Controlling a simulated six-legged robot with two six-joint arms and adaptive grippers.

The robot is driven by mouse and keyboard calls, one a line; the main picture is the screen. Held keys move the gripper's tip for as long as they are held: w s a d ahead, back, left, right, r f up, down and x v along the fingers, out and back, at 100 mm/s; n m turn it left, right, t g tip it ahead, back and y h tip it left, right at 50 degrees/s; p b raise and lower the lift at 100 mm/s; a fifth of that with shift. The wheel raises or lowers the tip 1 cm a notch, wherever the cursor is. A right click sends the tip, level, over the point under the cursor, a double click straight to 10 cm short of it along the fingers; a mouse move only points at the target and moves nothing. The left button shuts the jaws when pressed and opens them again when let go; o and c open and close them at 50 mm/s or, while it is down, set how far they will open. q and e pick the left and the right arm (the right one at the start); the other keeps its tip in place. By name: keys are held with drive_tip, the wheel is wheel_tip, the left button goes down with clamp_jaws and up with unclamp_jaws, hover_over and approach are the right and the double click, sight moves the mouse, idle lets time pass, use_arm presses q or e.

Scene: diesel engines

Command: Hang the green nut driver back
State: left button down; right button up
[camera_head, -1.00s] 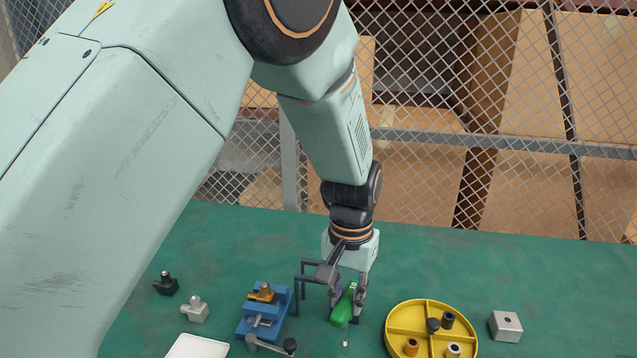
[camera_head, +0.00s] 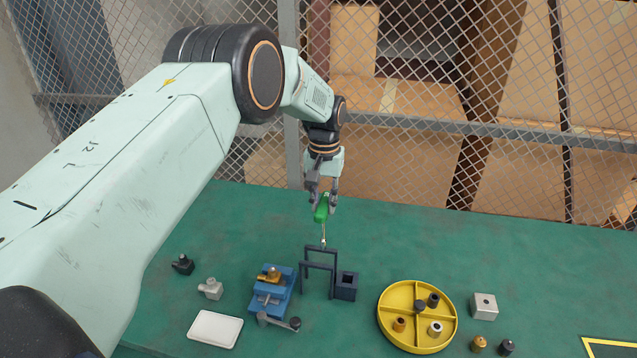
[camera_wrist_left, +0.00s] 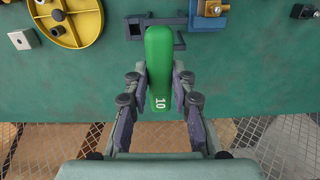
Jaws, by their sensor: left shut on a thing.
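My left gripper (camera_head: 323,200) is shut on the green handle of the nut driver (camera_head: 321,212) and holds it in the air, above and behind the dark blue rack. The thin shaft points down toward the rack, its silver tip just above or behind the top bar. In the left wrist view the green handle (camera_wrist_left: 158,75), marked 10, sits between the fingers (camera_wrist_left: 157,108) and hides the shaft. The rack (camera_head: 319,267) is an upright frame with a square socket block (camera_head: 346,286) at its right. My right gripper is not in view.
A blue vise (camera_head: 271,293) stands left of the rack. A yellow divided tray (camera_head: 381,318) with several small sockets is to the right, with a grey block (camera_head: 484,306) beyond it. A white tray (camera_head: 215,329) lies front left. Wire mesh stands behind the green table.

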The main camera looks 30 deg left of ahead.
use_arm(q)
drive_tip(key=shift+w+a+f+b, duration=0.3)
drive_tip(key=shift+a+f+b, duration=0.2)
drive_tip(key=shift+a+f, duration=0.2)
wheel_tip(320, 180, down, 13)
drive_tip(key=b, duration=0.9)
drive_tip(key=shift+f, duration=0.2)
drive_tip(key=shift+a+f+b, duration=0.1)
drive_tip(key=shift+f+b, duration=0.55)
drive_tip(key=shift+f, duration=0.05)
idle(0.7)
drive_tip(key=c, duration=1)
unclamp_jaws()
drive_tip(key=shift+c, duration=0.2)
